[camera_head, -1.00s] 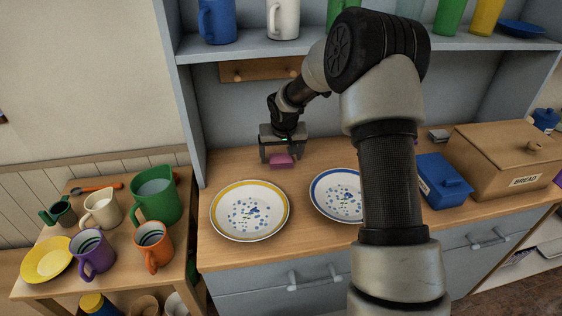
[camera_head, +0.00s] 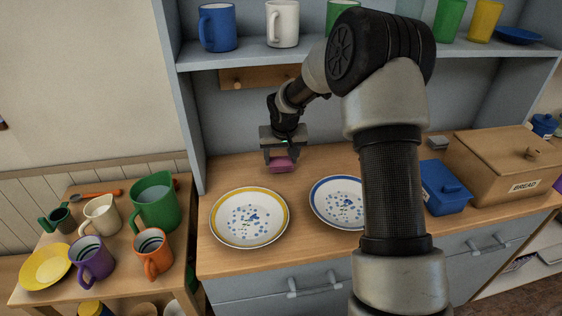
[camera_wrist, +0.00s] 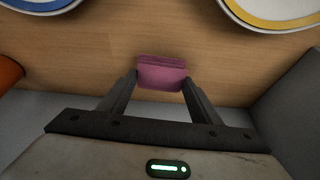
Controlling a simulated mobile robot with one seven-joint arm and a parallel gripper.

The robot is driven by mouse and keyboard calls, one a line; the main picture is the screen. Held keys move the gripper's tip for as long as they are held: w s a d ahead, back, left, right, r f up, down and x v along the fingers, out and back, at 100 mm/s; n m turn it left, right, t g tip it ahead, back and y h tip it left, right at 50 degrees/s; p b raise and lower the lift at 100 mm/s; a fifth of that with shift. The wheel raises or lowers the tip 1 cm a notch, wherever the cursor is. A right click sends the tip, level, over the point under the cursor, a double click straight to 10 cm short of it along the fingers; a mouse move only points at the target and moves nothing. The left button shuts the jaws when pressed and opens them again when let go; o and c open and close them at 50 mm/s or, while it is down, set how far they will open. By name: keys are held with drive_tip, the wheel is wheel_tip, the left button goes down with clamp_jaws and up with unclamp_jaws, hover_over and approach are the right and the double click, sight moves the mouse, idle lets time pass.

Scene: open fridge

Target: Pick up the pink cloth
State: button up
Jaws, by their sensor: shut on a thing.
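The pink cloth (camera_head: 281,164) is a small folded block at the back of the wooden counter, below the shelf. My gripper (camera_head: 281,156) reaches down over it from above. In the wrist view the cloth (camera_wrist: 161,73) sits between the two fingertips, and my gripper (camera_wrist: 160,82) is shut on it. The cloth looks just above or at the counter surface; I cannot tell which.
A yellow-rimmed plate (camera_head: 249,217) and a blue-rimmed plate (camera_head: 335,203) lie in front on the counter (camera_head: 215,265). A blue butter dish (camera_head: 445,187) and a bread box (camera_head: 505,160) stand right. Mugs crowd the left side table (camera_head: 55,293). The shelf (camera_head: 250,52) hangs above.

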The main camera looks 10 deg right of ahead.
sight(281, 161)
wheel_tip(281, 161, up, 5)
drive_tip(key=shift+w+f, duration=0.1)
drive_tip(key=s, duration=1.9)
drive_tip(key=shift+s, duration=0.4)
